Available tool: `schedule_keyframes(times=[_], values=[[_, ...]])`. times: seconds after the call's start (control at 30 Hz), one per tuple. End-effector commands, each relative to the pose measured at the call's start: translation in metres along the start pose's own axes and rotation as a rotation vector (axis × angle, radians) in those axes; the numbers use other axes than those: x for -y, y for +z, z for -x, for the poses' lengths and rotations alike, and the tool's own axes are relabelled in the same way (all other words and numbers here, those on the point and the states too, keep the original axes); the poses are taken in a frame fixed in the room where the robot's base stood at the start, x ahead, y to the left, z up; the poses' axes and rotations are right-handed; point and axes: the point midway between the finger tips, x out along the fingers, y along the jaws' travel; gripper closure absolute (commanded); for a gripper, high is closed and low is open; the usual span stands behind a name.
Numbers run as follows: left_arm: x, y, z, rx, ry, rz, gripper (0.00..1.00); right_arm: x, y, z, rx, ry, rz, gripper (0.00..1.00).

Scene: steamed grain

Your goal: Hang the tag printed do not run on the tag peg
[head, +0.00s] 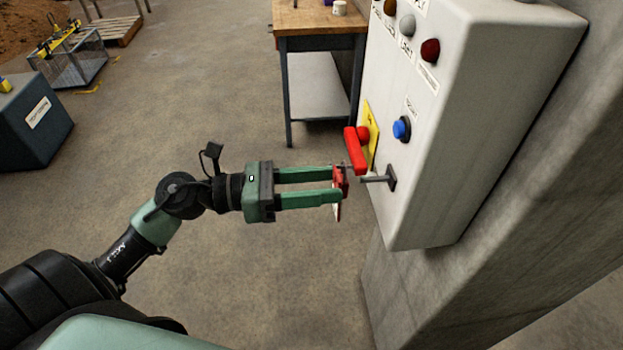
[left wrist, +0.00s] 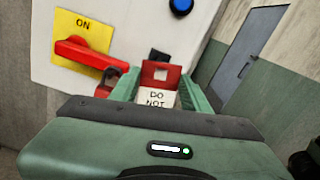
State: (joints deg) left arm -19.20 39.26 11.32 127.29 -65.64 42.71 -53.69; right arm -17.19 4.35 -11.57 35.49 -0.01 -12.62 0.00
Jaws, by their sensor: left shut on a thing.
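The tag (left wrist: 157,96) has a red top with a square hole and a white lower part; "DO NOT" is readable in the left wrist view and the rest is hidden. My left gripper (head: 341,185) is shut on it, and the tag (head: 337,208) is seen nearly edge-on in the head view. The tag peg (head: 376,180) is a grey rod sticking out from a dark plate low on the white control box. The tag is close in front of the peg's free end; I cannot tell whether they touch. The dark peg plate shows behind the tag in the left wrist view (left wrist: 158,54). My right gripper is not in view.
Beside the peg are a red switch handle (head: 356,151) on a yellow plate (head: 372,124) and a blue button (head: 401,128) on the white box (head: 440,195). A small dark-red thing (left wrist: 105,82) shows by the handle. A wooden-topped bench (head: 318,18) stands behind.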

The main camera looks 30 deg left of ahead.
Motion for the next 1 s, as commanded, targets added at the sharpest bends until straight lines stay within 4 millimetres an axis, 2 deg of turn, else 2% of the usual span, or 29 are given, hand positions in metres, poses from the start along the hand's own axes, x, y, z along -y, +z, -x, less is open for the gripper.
schedule_keyframes(times=[1.0], values=[[-0.001,-0.005,-0.061,-0.001,-0.001,-0.002,0.91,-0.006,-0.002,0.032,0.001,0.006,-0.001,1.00]])
